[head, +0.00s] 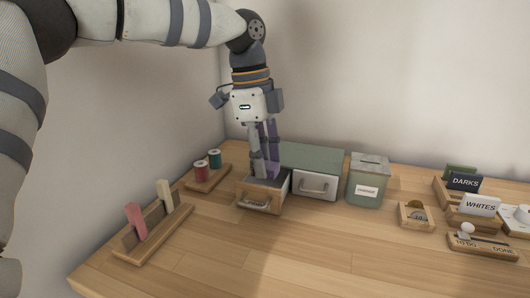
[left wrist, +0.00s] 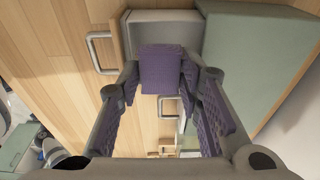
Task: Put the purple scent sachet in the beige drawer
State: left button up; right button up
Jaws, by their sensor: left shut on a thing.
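My left gripper (head: 265,172) points down over the open beige drawer (head: 257,204), its fingertips at or just inside the drawer opening. In the left wrist view the gripper (left wrist: 160,78) is shut on the purple scent sachet (left wrist: 160,68), a flat purple square between the fingertips. The finger pads are also purple, so the sachet is hard to tell apart from them in the head view. The beige drawer's wall (left wrist: 121,35) and handle show behind the sachet in the left wrist view. Whether the sachet touches the drawer floor is hidden. My right gripper is not in view.
A closed white drawer (head: 315,187) sits right of the beige one under a green cabinet top (head: 312,157). A green tin (head: 367,182) stands to its right. A spool holder (head: 208,178) and a wooden rack (head: 153,235) are at left. The table's front middle is clear.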

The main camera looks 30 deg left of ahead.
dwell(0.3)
pick_arm(q)
jog(key=o, duration=0.9)
jog(key=shift+r+p, duration=0.5)
jog(key=shift+r, duration=3.05)
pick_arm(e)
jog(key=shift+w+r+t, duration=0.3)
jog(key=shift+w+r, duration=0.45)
